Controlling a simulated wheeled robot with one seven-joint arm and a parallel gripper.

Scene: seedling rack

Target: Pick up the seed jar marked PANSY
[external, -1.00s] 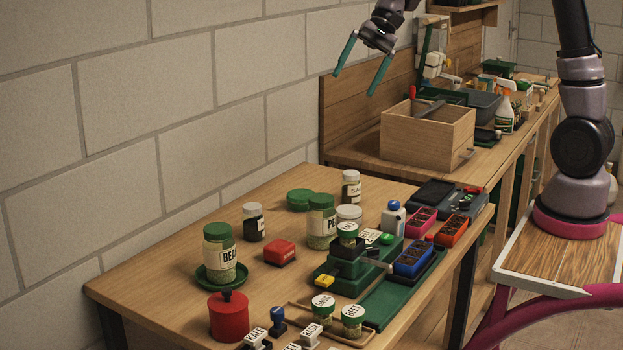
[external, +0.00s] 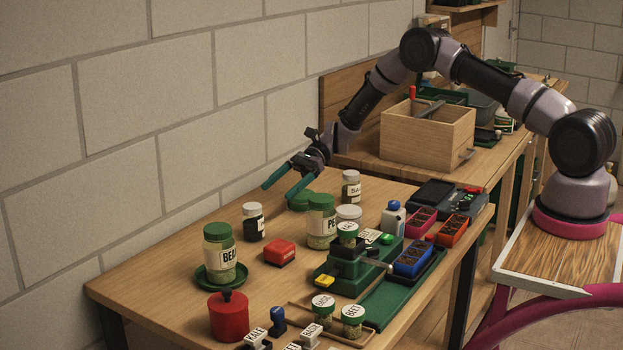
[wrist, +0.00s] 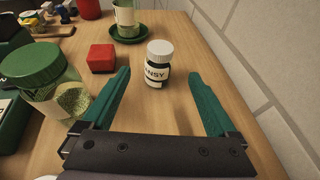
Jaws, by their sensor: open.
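The PANSY seed jar (wrist: 158,66) is a small jar with a white lid and a label; "NSY" reads in the wrist view. It stands upright on the table, and in the external view the same jar (external: 253,222) is near the wall. My gripper (wrist: 160,82) is open, its green fingers reaching toward the jar from either side, with the jar just past the gap between the tips. In the external view my gripper (external: 276,189) hangs above the back of the table, behind the jar.
A large green-lidded jar (wrist: 47,80) stands close to the left finger in the wrist view. A red box (wrist: 101,58) lies left of the PANSY jar. A jar on a green saucer (wrist: 147,33) is beyond it. The block wall (wrist: 262,50) is to the right.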

